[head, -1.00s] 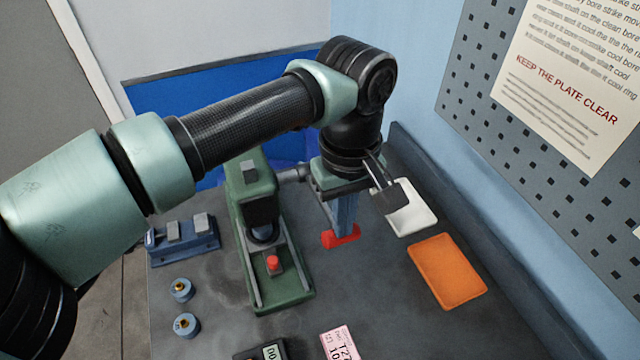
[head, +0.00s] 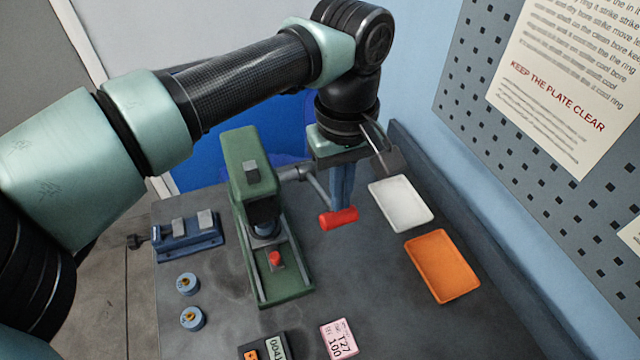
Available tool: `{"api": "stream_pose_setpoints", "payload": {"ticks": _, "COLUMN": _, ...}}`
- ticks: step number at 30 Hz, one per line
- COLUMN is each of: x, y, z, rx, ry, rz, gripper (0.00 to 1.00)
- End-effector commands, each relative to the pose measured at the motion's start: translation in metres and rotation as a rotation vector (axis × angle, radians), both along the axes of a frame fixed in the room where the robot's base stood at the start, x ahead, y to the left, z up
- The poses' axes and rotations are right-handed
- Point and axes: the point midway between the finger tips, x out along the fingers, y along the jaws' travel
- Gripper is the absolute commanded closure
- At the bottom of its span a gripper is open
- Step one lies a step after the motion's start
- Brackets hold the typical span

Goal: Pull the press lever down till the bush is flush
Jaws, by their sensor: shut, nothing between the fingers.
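The green press (head: 250,190) stands mid-bench. Its lever rod (head: 317,187) runs from the right side of the press to a red grip (head: 338,219). My gripper (head: 341,205) points down with its blue fingers together. Its tips are at the red grip, on its upper side in the picture; whether they touch it I cannot tell. Nothing shows between the fingers. A small red-topped piece (head: 275,259) sits at the front of the press base. The dark ram area (head: 265,215) is shaded; I cannot make out the bush or whether it is flush.
A white tray (head: 402,203) and an orange tray (head: 442,266) lie to the right. A blue fixture (head: 188,238) and two round blue pieces (head: 188,284) (head: 192,318) are left. A meter (head: 272,348) and a pink tag (head: 338,340) lie in front. A pegboard wall bounds the right.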

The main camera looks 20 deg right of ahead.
Motion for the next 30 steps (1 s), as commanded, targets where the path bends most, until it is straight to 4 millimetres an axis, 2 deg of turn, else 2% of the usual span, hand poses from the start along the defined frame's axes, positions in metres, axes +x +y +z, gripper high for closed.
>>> {"api": "stream_pose_setpoints", "payload": {"ticks": 15, "x": 0.0, "y": 0.0, "z": 0.049, "rx": -0.001, "ry": -0.001, "rz": 0.0, "gripper": 1.0}}
{"api": "stream_pose_setpoints", "payload": {"ticks": 30, "x": 0.0, "y": 0.0, "z": 0.049, "rx": 0.0, "ry": -0.001, "rz": 0.0, "gripper": 1.0}}
